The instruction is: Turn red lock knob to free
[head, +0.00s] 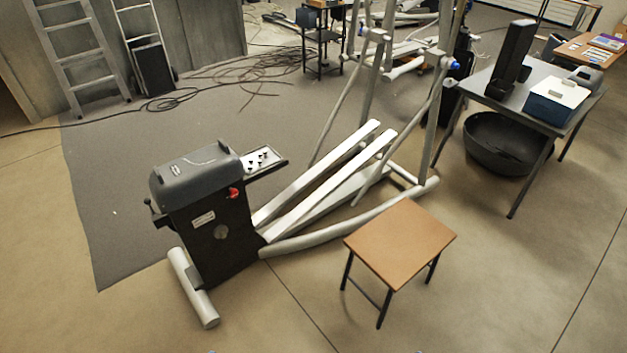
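The red lock knob (234,193) is a small red piece on the upper right side of the dark housing (217,232) of an elliptical machine. The housing has a grey rounded cover (198,171) on top. The knob is too small to tell which position it is turned to.
A small tray with several parts (266,161) juts from the housing. Pale rails (325,180) run back to the upright frame. A wooden-topped stool (400,240) stands front right. A grey table (540,85) stands at right, above a black tub (507,143). Cables (225,87) lie behind.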

